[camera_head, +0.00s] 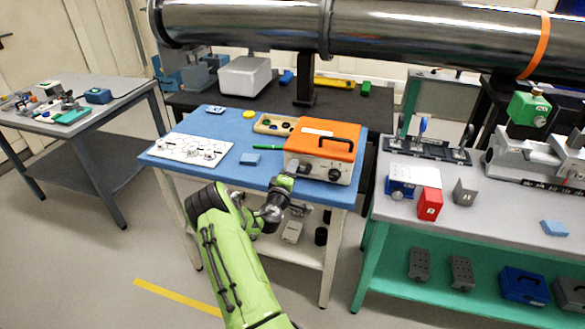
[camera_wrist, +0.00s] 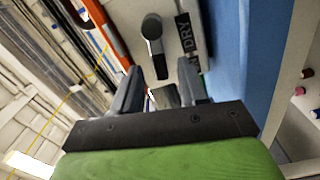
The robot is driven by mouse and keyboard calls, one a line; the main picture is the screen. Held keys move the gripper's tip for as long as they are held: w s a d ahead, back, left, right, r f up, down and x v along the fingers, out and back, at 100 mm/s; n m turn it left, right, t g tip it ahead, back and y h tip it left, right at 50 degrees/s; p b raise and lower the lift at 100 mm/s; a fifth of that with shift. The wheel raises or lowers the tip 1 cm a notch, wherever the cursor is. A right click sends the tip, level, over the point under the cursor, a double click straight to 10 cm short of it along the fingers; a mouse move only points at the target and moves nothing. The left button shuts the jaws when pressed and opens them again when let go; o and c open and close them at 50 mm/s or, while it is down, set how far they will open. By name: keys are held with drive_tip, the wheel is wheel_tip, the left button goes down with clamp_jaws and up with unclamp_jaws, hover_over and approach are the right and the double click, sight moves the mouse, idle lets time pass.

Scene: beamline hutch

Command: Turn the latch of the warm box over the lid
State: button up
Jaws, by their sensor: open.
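The warm box (camera_head: 310,168) stands on the blue-topped table with its orange lid (camera_head: 322,138) down on it and a black handle on top. In the wrist view, its pale front (camera_wrist: 185,15) carries a dark knob (camera_wrist: 152,30) and a DRY label, with the lid's edge (camera_wrist: 107,35) at left. My gripper (camera_head: 284,182) is at the box's front left corner; its fingers (camera_wrist: 160,88) are open. A small grey metal piece (camera_wrist: 165,97), perhaps the latch, shows between them. I cannot tell whether they touch it or how the latch is turned.
The blue tabletop (camera_head: 222,130) also holds a white panel (camera_head: 190,148), a small blue block (camera_head: 250,158), a green pen (camera_head: 264,147) and a wooden tray (camera_head: 262,126). A grey bench (camera_head: 480,215) stands at right. A large metal pipe (camera_head: 400,30) runs behind.

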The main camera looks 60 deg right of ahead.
drive_tip(key=shift+w+d, duration=0.1)
drive_tip(key=shift+d, duration=0.3)
clamp_jaws()
